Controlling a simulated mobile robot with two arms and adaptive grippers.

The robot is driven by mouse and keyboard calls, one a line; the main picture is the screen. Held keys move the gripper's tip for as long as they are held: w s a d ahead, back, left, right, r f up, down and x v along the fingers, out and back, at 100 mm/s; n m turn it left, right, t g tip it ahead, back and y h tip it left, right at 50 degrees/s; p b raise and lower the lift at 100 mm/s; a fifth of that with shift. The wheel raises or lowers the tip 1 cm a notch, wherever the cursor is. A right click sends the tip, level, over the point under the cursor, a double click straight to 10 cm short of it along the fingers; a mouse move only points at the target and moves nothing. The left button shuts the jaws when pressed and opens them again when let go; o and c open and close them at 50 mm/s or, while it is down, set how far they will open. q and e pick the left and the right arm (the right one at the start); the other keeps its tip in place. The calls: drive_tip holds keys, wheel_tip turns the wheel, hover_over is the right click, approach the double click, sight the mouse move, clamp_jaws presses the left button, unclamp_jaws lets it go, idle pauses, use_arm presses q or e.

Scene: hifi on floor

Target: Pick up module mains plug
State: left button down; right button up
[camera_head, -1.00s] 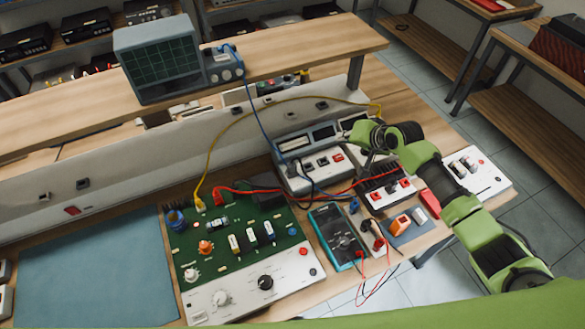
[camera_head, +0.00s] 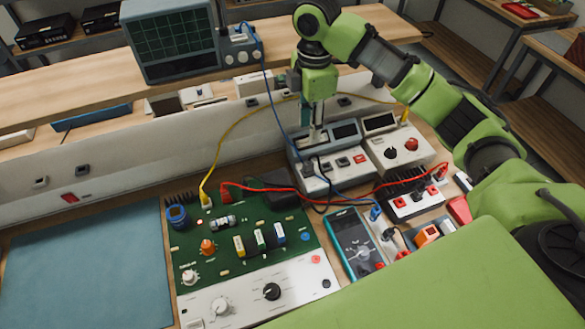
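My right gripper (camera_head: 317,132) points straight down over the back of a white bench module (camera_head: 322,160) with two dark displays. Its fingers look narrow and close together, and their tips are near the module's top edge. I cannot make out whether anything is between them. I cannot clearly identify the module mains plug; the gripper and cables may hide it. A dark cable end (camera_head: 308,168) shows at the module's front, just below the fingertips. My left gripper is not in view.
A green circuit board (camera_head: 230,267) and a blue multimeter (camera_head: 352,240) lie in front. Blue, yellow and red cables cross near the gripper. An oscilloscope (camera_head: 180,45) stands on the raised shelf. The blue mat (camera_head: 90,265) at left is clear.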

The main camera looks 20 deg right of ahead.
drive_tip(key=p, duration=0.2)
hover_over(309, 163)
drive_tip(key=f, duration=0.8)
drive_tip(key=shift+s+a, duration=0.2)
drive_tip(key=shift+a, duration=0.05)
drive_tip(key=shift+f, duration=0.55)
drive_tip(key=f, duration=0.1)
drive_tip(key=f+p, duration=0.1)
drive_tip(key=f, duration=0.1)
drive_tip(key=shift+w+d+f, duration=0.2)
drive_tip(key=shift+d+f, duration=0.05)
drive_tip(key=shift+f, duration=0.45)
clamp_jaws()
